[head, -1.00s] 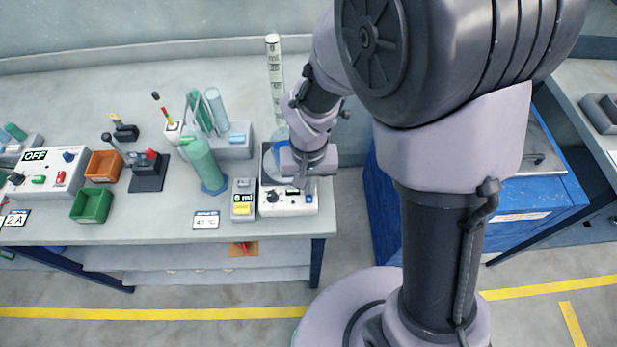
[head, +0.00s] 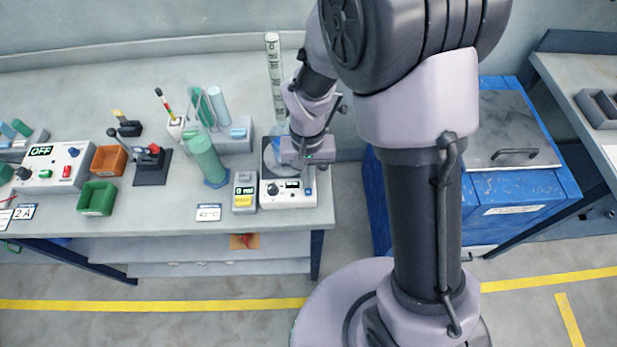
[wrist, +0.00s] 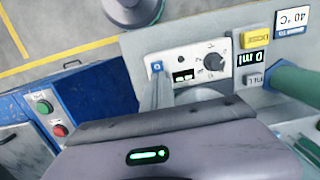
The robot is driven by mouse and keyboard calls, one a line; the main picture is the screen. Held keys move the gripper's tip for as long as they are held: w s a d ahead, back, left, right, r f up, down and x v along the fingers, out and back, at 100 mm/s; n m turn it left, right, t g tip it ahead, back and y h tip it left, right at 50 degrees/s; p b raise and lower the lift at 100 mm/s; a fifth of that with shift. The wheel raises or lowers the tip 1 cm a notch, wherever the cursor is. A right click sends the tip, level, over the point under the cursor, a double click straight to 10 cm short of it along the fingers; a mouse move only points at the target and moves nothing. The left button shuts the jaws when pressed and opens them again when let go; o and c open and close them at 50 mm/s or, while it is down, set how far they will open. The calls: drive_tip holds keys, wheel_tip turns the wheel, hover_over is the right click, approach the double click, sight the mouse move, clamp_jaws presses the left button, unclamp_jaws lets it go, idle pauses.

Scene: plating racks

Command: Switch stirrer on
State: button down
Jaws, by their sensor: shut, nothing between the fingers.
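The stirrer (head: 289,199) is a white box with a dark top at the right end of the bench. Its front panel (wrist: 198,58) has a dark round knob (wrist: 214,62), a small dark display (wrist: 183,76) too small to read, and a blue button (wrist: 157,66). A glass vessel stands on its top, partly hidden by my arm. My gripper (head: 309,178) points down at the panel's right end in the head view. In the wrist view my gripper (wrist: 157,82) is shut and empty, its tips at or just by the blue button; I cannot tell whether they touch.
A small dosing unit (head: 244,194) stands just left of the stirrer. A green cylinder (head: 207,158) and a tall graduated column (head: 275,75) are close by. A blue cabinet (head: 515,185) stands right of the bench, with a gap between.

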drive_tip(key=shift+s+d+f, duration=0.1)
drive_tip(key=shift+s+f, duration=0.35)
drive_tip(key=shift+f, duration=0.1)
drive_tip(key=shift+s, duration=0.3)
wheel_tip(320, 180, up, 15)
drive_tip(key=w+p, duration=0.2)
drive_tip(key=p, duration=0.4)
drive_tip(key=shift+w, duration=0.4)
